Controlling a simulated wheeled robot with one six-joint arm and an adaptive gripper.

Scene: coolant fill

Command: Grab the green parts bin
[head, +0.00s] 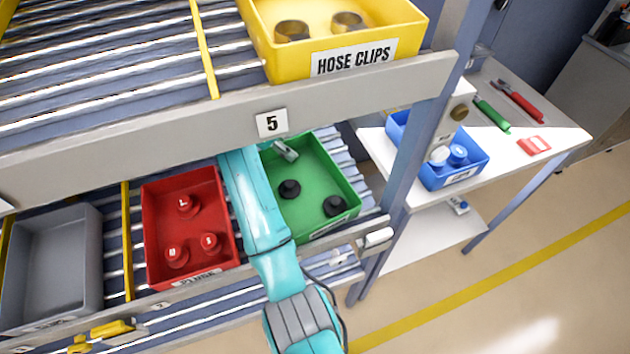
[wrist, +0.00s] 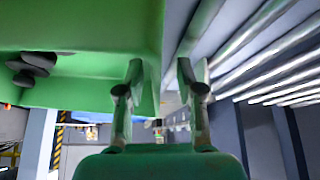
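The green parts bin (head: 325,172) sits on the lower rack lane and holds black knob-like parts. My teal arm passes over its left side. Part of my gripper (head: 285,150) shows at the bin's back left corner; the rest is hidden by the arm and the shelf beam. In the wrist view, the green bin (wrist: 100,30) fills the left side. My gripper (wrist: 160,75) has its two fingers apart. The left finger overlaps the bin's wall, and the right finger is outside it, against the rollers. A gap shows between the right finger and the wall.
A red bin (head: 160,215) stands left of my arm, with a grey bin (head: 85,260) farther left. A yellow HOSE CLIPS bin (head: 390,20) sits on the shelf above. The shelf beam (head: 190,130) crosses over the green bin's back. A white table (head: 560,135) stands at the right.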

